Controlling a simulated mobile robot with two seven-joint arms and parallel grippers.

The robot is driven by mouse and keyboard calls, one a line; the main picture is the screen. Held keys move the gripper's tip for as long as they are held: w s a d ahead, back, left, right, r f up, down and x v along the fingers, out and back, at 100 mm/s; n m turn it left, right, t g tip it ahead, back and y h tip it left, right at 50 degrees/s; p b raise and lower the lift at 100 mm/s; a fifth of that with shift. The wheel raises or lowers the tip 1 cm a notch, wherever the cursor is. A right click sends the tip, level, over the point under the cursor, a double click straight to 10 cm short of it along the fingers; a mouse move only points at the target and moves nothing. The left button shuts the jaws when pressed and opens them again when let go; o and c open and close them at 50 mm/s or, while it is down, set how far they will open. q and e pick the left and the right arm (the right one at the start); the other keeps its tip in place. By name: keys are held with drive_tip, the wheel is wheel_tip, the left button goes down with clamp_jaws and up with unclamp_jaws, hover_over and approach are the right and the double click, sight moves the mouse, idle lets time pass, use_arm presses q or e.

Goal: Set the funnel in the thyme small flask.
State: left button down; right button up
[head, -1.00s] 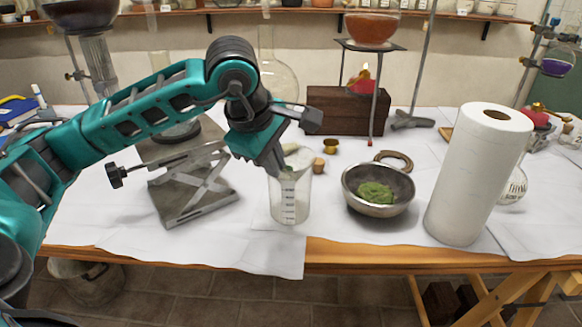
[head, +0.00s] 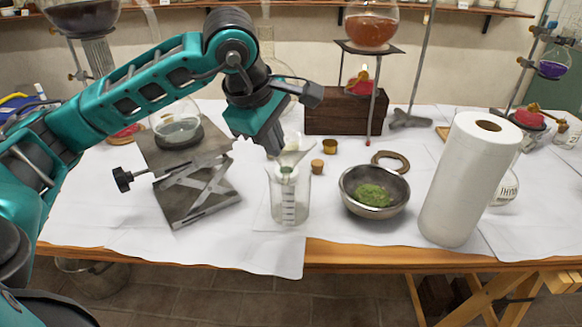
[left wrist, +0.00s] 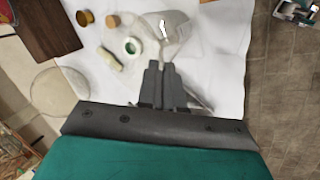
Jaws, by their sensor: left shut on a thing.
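The thyme small flask (head: 506,188) is a round clear flask with a label at the right of the head view. The paper towel roll hides much of it. My left gripper (head: 276,150) is shut on the clear funnel (head: 294,156), just above the graduated beaker (head: 289,203). The funnel's cone stands above the beaker's rim, and its lower end appears to be still within the mouth. In the left wrist view the closed fingers (left wrist: 158,70) point at the clear glass. My right gripper is not in view.
The paper towel roll (head: 467,180) stands upright in front of the thyme flask. A metal bowl (head: 347,190) with green matter lies between beaker and roll. A tripod stand (head: 372,100) with an orange flask rises behind. A lab jack (head: 192,165) stands left.

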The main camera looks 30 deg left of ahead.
use_arm(q)
wheel_tip(320, 180, up, 6)
drive_tip(key=p, duration=0.4)
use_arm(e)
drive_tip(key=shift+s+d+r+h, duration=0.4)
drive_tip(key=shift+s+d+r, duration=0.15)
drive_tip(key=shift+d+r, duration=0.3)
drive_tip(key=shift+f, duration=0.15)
use_arm(q)
drive_tip(key=shift+s, duration=0.1)
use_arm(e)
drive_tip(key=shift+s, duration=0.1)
